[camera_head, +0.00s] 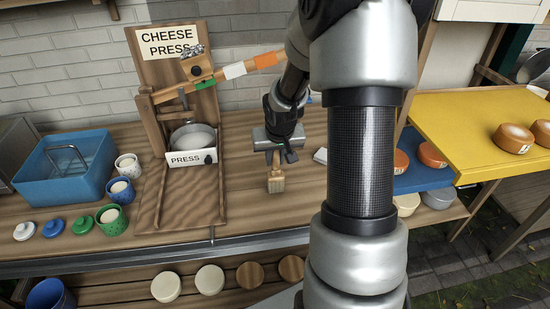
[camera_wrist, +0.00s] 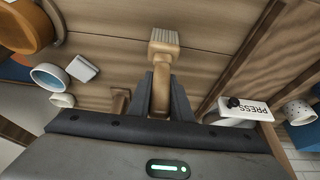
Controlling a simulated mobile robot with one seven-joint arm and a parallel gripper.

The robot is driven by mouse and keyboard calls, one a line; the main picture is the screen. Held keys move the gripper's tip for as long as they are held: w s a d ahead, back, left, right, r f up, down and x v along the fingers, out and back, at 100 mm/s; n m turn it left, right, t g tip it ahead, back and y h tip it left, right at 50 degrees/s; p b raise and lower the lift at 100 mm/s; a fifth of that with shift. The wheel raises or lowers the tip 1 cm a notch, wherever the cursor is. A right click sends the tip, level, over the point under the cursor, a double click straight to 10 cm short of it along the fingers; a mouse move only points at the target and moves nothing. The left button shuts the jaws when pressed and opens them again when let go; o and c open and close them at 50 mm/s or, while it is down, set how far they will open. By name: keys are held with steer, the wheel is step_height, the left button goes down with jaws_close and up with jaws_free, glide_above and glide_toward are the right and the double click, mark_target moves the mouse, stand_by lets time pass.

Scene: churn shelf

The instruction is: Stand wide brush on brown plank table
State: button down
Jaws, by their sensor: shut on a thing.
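The wide brush (camera_head: 277,183) has a wooden handle and a pale bristle end. My gripper (camera_head: 276,156) is shut on its handle, with the bristle end toward the camera and low over the brown plank table (camera_head: 250,205). I cannot tell whether the bristles touch the planks. In the wrist view the brush (camera_wrist: 164,44) sticks out between the two dark fingers (camera_wrist: 160,88), with the planks (camera_wrist: 105,50) behind it. The far end of the handle is hidden by the gripper.
The wooden cheese press (camera_head: 181,205) stands left of the brush. Further left are several cups (camera_head: 121,190), lids (camera_head: 54,228) and a blue basin (camera_head: 65,180). A small white block (camera_head: 320,156) lies to the right. Bare planks surround the brush in front.

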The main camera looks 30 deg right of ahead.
steer(key=c, duration=1.6)
jaws_free()
steer(key=shift+s+r+p, duration=0.15)
steer(key=shift+r+p, duration=0.2)
steer(key=shift+r, duration=0.25)
steer(key=p+v, duration=0.1)
steer(key=v, duration=1)
steer(key=shift+a+p, duration=0.1)
steer(key=shift+p, duration=0.25)
